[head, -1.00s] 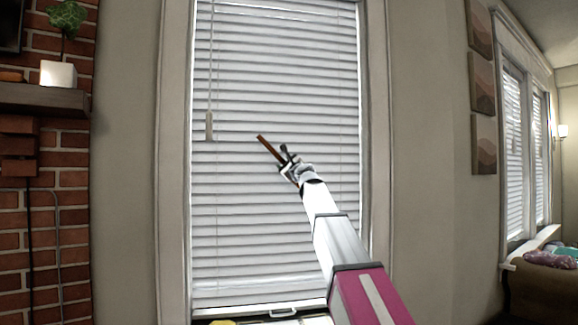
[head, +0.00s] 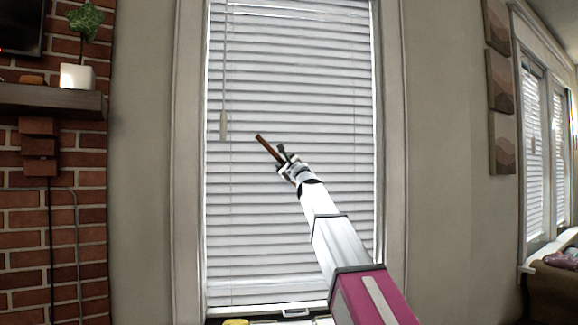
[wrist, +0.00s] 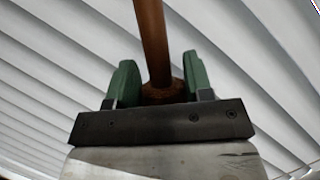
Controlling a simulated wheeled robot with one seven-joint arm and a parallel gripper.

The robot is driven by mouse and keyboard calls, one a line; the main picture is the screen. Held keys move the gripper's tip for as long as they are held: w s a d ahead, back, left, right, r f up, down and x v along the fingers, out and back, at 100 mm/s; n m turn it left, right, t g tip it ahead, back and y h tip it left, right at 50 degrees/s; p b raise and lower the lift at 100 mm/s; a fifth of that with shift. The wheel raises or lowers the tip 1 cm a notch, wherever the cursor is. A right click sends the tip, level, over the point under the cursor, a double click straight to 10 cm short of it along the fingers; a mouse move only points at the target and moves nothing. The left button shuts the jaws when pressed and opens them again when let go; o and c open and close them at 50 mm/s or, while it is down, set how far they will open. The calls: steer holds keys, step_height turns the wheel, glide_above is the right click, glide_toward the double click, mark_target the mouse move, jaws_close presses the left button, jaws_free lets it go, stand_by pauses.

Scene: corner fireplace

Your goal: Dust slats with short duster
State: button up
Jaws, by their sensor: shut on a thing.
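The white slats (head: 290,220) of a closed blind fill the tall window in the middle of the head view. My gripper (head: 284,163) is in front of the middle of the blind. It is shut on the short duster (head: 266,147), of which a brown stick-like part shows, pointing up and left. In the wrist view, the duster's brown handle (wrist: 151,40) stands between the two green finger pads (wrist: 158,84), with the slats (wrist: 60,70) behind it. I cannot tell whether the duster touches the slats.
A brick fireplace wall (head: 80,230) with a wooden mantel (head: 45,100) and a potted plant (head: 78,77) is at the left. A pull cord (head: 223,125) hangs at the blind's left side. Pictures (head: 502,85), another window and a sofa are at the right.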

mark_target(270, 161)
steer(key=shift+s+a, duration=0.2)
steer(key=shift+a, duration=0.95)
steer(key=shift+s+a, duration=0.15)
steer(key=shift+a, duration=0.95)
steer(key=s+d, duration=0.1)
steer(key=s, duration=0.5)
steer(key=shift+d, duration=0.1)
steer(key=s, duration=0.3)
steer(key=shift+d, duration=0.25)
